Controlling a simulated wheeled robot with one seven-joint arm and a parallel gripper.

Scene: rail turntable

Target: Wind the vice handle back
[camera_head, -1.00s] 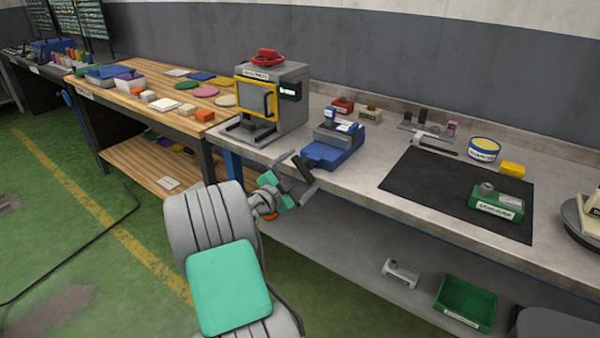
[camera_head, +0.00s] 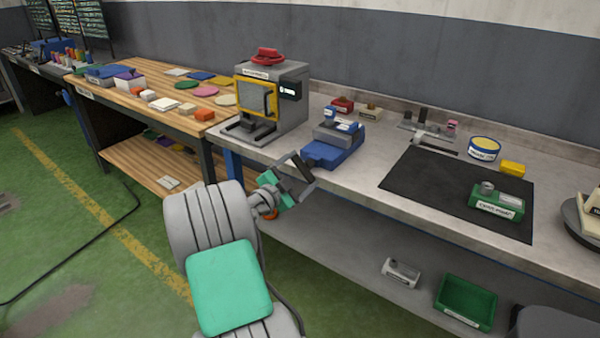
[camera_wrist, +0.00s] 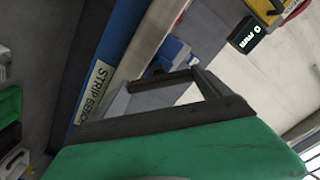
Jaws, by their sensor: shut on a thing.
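The vice appears to be the blue and grey unit (camera_head: 325,150) on the bench, right of the yellow-framed machine. It also shows in the wrist view (camera_wrist: 173,52), partly hidden behind my fingers. My gripper (camera_head: 304,170) is at the bench's front edge, in front of the vice. In the wrist view, my gripper (camera_wrist: 160,84) has its two grey fingers apart, with a dark bar between their tips, apparently the vice handle (camera_wrist: 158,84). It is shut on that bar. The joint between bar and vice is hidden.
The machine with a yellow frame (camera_head: 273,101) stands left of the vice. A black mat (camera_head: 430,190) with a green box (camera_head: 497,202) lies to the right. The shelf below holds a green bin (camera_head: 466,301). Green floor lies open at left.

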